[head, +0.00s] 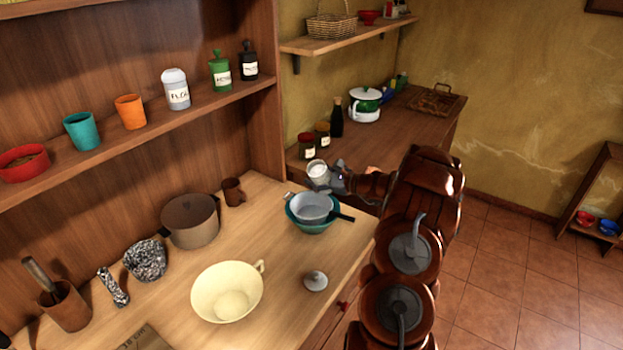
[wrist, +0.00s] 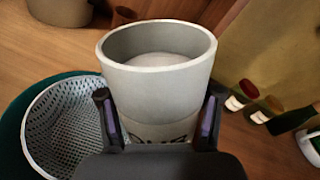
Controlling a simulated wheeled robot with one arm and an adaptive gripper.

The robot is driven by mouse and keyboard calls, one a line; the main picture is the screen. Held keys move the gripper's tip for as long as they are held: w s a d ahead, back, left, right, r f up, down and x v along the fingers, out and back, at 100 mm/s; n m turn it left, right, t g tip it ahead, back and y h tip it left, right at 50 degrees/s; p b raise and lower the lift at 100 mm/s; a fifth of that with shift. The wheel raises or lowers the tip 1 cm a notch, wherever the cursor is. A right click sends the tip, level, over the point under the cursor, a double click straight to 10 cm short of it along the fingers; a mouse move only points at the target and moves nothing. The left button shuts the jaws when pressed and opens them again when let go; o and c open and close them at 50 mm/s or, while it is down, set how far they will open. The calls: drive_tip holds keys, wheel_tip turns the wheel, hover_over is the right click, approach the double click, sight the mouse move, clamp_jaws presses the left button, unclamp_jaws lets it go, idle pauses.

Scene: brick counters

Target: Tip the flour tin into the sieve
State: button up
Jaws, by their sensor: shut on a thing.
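The flour tin (head: 318,171) is a pale grey, open-topped cylinder with dark lettering. In the wrist view the tin (wrist: 160,75) shows its open rim and a pale fill inside. My gripper (head: 336,180) is shut on it, with one finger on each side of the tin in the wrist view (wrist: 159,118). The tin is held above the counter, close to the sieve and looking roughly upright. The grey mesh sieve (head: 311,206) rests in a teal bowl (head: 310,228), its dark handle pointing right. In the wrist view the sieve (wrist: 62,130) is left of the tin, partly hidden.
A cream bowl (head: 227,304), a small knobbed lid (head: 315,281), a brown pot (head: 190,224) and a brown mug (head: 232,192) stand on the counter (head: 285,255). Jars (head: 307,146) and a dark bottle (head: 336,120) stand on the counter behind.

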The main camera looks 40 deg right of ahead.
sight(315, 166)
drive_tip(key=shift+w+d+f+n+h+b, duration=0.15)
drive_tip(key=shift+d+n+h+b, duration=0.15)
drive_tip(key=shift+n+b, duration=0.6)
drive_tip(key=shift+d+f+n+h+b, duration=0.1)
drive_tip(key=shift+d+n+h+b, duration=0.3)
drive_tip(key=shift+b, duration=0.8)
drive_tip(key=n+b, duration=0.1)
drive_tip(key=b, duration=0.1)
drive_tip(key=r+n+b, duration=0.1)
drive_tip(key=b, duration=0.1)
drive_tip(key=shift+n+h+b, duration=0.3)
drive_tip(key=shift+n+b, duration=0.1)
drive_tip(key=n+b, duration=0.1)
drive_tip(key=b, duration=0.1)
drive_tip(key=n+h+b, duration=0.1)
drive_tip(key=b, duration=0.1)
drive_tip(key=shift+r+n+b, duration=0.3)
drive_tip(key=shift+b, duration=0.05)
drive_tip(key=shift+r+b, duration=0.15)
drive_tip(key=shift+b, duration=0.45)
drive_tip(key=n+b, duration=0.1)
drive_tip(key=b, duration=0.3)
drive_tip(key=r+n+h+b, duration=0.1)
drive_tip(key=n+b, duration=0.1)
drive_tip(key=b, duration=0.3)
drive_tip(key=shift+a+r, duration=0.15)
drive_tip(key=shift+a, duration=0.2)
drive_tip(key=shift+r+n+h+b, duration=0.3)
drive_tip(key=shift+n+b, duration=0.1)
drive_tip(key=shift+b, duration=0.5)
